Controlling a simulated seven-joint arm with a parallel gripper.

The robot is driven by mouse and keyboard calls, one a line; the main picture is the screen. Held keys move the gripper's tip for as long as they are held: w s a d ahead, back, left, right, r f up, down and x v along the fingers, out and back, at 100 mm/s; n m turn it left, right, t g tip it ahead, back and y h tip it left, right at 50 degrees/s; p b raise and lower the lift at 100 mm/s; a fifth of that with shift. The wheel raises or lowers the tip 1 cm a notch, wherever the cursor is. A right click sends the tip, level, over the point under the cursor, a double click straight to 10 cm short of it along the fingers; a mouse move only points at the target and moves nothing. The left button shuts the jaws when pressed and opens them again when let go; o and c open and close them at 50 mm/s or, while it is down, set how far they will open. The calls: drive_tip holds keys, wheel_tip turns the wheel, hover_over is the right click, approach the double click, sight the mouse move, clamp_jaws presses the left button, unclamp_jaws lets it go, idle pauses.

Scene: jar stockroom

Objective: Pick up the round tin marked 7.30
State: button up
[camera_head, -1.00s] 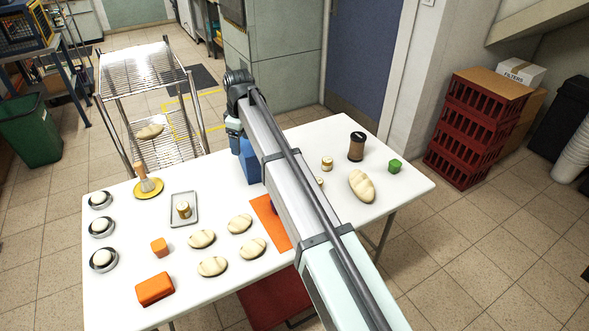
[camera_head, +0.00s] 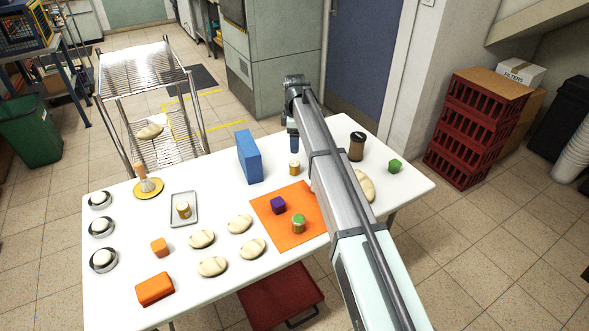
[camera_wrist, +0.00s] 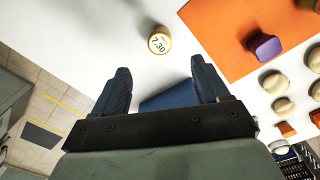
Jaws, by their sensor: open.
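The round tin marked 7.30 (camera_wrist: 159,42) shows its pale lid and gold rim in the wrist view, on the white table beyond my fingertips. The small tin between the blue box and my arm in the head view (camera_head: 294,168) appears to be the same one; its label cannot be read there. My gripper (camera_wrist: 160,72) is open and empty, with the tin apart from both fingers and roughly in line with the gap. In the head view my gripper (camera_head: 294,144) is above the table, just behind the tin.
A tall blue box (camera_head: 249,157) stands left of the tin. An orange mat (camera_head: 268,226) holds a purple block (camera_head: 278,205) and a green-lidded jar (camera_head: 299,224). Another tin (camera_head: 183,210) sits on a grey tray (camera_head: 176,221). A brown, dark-topped jar (camera_head: 357,146) stands right of my arm.

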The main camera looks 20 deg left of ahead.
sight(295, 164)
drive_tip(key=f, duration=1.2)
drive_tip(key=shift+w+a+f, duration=0.15)
drive_tip(key=shift+a+f, duration=0.05)
drive_tip(key=shift+f, duration=0.2)
drive_tip(key=c, duration=1.1)
drive_tip(key=shift+c, duration=0.2)
